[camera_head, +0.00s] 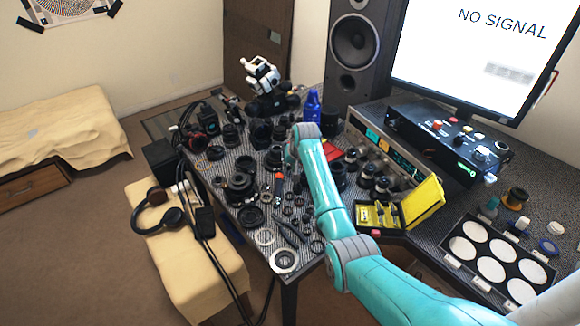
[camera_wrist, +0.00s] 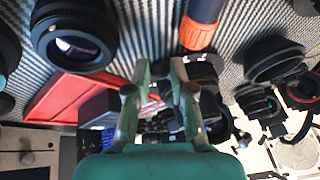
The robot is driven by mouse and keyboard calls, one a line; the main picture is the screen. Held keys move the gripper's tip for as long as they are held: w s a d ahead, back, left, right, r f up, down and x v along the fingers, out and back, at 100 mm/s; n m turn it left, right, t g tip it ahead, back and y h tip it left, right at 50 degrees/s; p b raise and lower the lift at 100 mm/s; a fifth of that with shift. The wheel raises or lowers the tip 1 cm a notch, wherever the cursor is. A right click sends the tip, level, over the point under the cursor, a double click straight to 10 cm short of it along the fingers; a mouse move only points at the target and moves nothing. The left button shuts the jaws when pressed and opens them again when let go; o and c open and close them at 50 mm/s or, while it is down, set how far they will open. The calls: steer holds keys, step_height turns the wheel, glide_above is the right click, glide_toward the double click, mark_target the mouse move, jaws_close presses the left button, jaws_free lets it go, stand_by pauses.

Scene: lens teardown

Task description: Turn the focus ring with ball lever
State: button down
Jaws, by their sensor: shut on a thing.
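My gripper (camera_wrist: 160,72) shows in the wrist view as two green fingers with a narrow gap between the tips. It is shut on a small part that I take to be the ball lever, largely hidden by the fingertips. A black lens body with white markings (camera_wrist: 207,66) shows just right of the fingertips; I cannot tell whether it bears the focus ring. In the head view my teal arm reaches over the crowded bench (camera_head: 272,226), and its wrist hides the gripper and what it holds.
A large dark lens (camera_wrist: 74,35), a red tray (camera_wrist: 85,93) and a dark blue cylinder with an orange end (camera_wrist: 200,30) lie close around my gripper. The yellow case (camera_head: 427,203), instrument box (camera_head: 430,140), speaker (camera_head: 350,50) and blue bottle (camera_head: 313,104) stand near my arm. Free room is scarce.

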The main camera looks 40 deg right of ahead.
steer(key=shift+d, duration=0.1)
steer(key=d+n+y, duration=0.1)
steer(key=d+n, duration=0.1)
steer(key=n, duration=0.1)
steer(key=shift+w+d, duration=0.1)
steer(key=shift+w, duration=0.05)
steer(key=shift+w+d+n+y, duration=0.2)
steer(key=shift+d+n+y, duration=0.2)
steer(key=shift+n, duration=0.3)
steer(key=shift+w+d+n+y, duration=0.15)
steer(key=shift+d+n+y, duration=0.2)
steer(key=shift+n, duration=0.35)
steer(key=c, duration=1)
jaws_free()
